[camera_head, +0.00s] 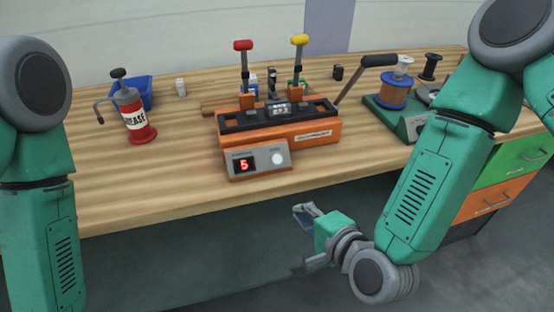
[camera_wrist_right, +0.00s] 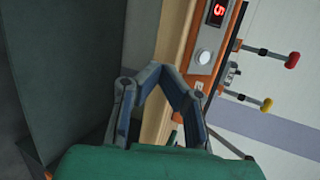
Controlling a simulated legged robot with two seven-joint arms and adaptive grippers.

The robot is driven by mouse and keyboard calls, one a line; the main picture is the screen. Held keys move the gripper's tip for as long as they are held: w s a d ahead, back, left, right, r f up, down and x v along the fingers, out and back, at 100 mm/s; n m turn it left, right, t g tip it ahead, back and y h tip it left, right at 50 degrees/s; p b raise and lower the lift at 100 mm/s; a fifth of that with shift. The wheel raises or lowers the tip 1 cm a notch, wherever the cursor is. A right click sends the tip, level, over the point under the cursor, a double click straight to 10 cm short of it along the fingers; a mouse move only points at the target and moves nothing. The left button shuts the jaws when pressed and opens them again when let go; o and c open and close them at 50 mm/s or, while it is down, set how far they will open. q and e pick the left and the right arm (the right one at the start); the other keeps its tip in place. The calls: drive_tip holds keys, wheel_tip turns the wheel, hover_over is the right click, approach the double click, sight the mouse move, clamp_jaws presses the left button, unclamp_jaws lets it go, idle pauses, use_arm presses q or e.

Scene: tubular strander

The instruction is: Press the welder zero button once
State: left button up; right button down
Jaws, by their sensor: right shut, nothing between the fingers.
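The orange welder (camera_head: 280,125) stands on the wooden bench. Its sloped front panel has a red display (camera_head: 244,164) reading 5 and, to its right, a round white zero button (camera_head: 278,158). In the right wrist view the button (camera_wrist_right: 203,57) lies beyond and to the right of the fingertips, with the display (camera_wrist_right: 218,12) above it. My right gripper (camera_head: 299,210) is shut and empty, in front of the bench edge and below the button, apart from it. Its fingers meet in the wrist view (camera_wrist_right: 163,69). My left arm shows at the left, its gripper out of view.
Red and yellow knobbed levers (camera_head: 243,46) rise from the welder, and a dark-handled lever (camera_head: 379,61) stands at its right. A grease can (camera_head: 136,118) and blue bin (camera_head: 133,92) are left. A blue spool (camera_head: 395,90) is right. The bench front is clear.

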sight(277, 159)
drive_tip(key=w+a+r+m+t, duration=0.1)
drive_tip(key=w+r+m+t, duration=0.1)
drive_tip(key=r, duration=0.3)
drive_tip(key=w+a+r+m+t, duration=0.1)
drive_tip(key=w+r+m+t, duration=0.1)
drive_tip(key=r+m, duration=0.3)
drive_tip(key=shift+w+r+t, duration=0.35)
drive_tip(key=shift+r+t, duration=0.15)
drive_tip(key=shift+r, duration=0.2)
drive_tip(key=shift+a, duration=0.1)
drive_tip(key=w+f+b, duration=0.2)
drive_tip(key=w+a+f+b, duration=0.1)
drive_tip(key=w+f+b, duration=0.1)
drive_tip(key=w+f, duration=0.1)
drive_tip(key=shift+w+f+b, duration=0.15)
drive_tip(key=shift+f+b, duration=0.2)
drive_tip(key=shift+b, duration=0.05)
drive_tip(key=shift+w+a+f, duration=0.15)
drive_tip(key=shift+w+f, duration=0.15)
drive_tip(key=shift+w, duration=0.1)
drive_tip(key=shift+b, duration=0.3)
drive_tip(key=shift+w+f, duration=0.25)
